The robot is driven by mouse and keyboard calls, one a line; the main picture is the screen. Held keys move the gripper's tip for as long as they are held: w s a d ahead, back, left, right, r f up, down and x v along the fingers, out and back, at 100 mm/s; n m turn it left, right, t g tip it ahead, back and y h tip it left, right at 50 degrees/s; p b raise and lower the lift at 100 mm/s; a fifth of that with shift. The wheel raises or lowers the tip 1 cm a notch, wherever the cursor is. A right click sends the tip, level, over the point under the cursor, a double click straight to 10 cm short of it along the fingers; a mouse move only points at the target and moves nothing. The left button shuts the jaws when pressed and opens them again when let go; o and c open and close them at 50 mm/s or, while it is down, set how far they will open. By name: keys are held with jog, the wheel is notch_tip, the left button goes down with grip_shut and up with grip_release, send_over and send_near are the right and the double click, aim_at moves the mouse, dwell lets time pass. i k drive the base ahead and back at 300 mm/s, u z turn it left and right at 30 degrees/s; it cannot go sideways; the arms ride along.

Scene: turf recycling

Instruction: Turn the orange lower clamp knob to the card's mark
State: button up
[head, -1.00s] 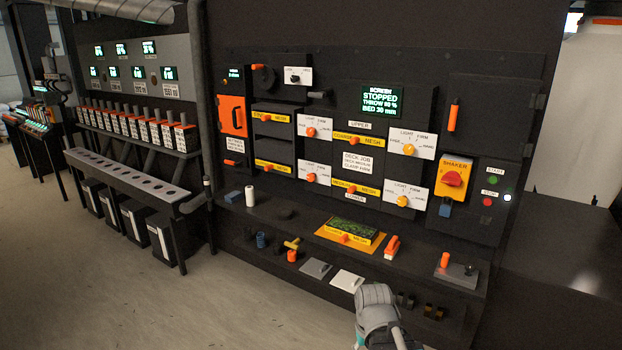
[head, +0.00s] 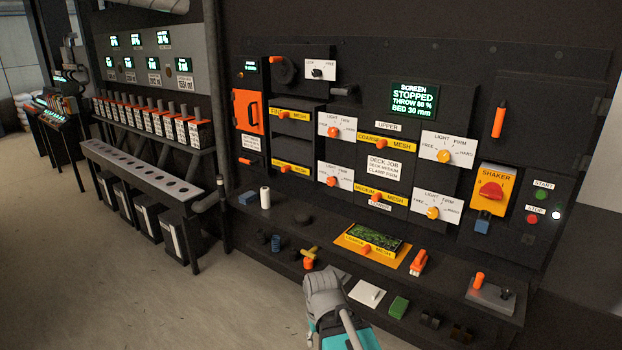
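The lower row of the dark machine has two clamp dials on white plates marked FREE, LIGHT, FIRM and HARD. The lower left knob (head: 331,181) is red-orange. The lower right knob (head: 432,213) is more amber. Both pointers are too small to read. The white job card (head: 384,170) between the plates reads DECK JOB, DECK MEDIUM, CLAMP FIRM. My grey and teal arm rises at the bottom middle, in front of the lower shelf and apart from the dials. My gripper is not in view.
Two matching upper knobs, left (head: 333,131) and right (head: 444,156), sit above. The ledge below holds a yellow tray (head: 350,242), an orange-handled brush (head: 418,262) and a white roll (head: 265,197). The screen (head: 414,101) reads STOPPED. Open floor lies at left.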

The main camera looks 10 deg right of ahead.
aim_at(330, 181)
jog(key=i, duration=1.1)
jog(key=z, duration=0.5)
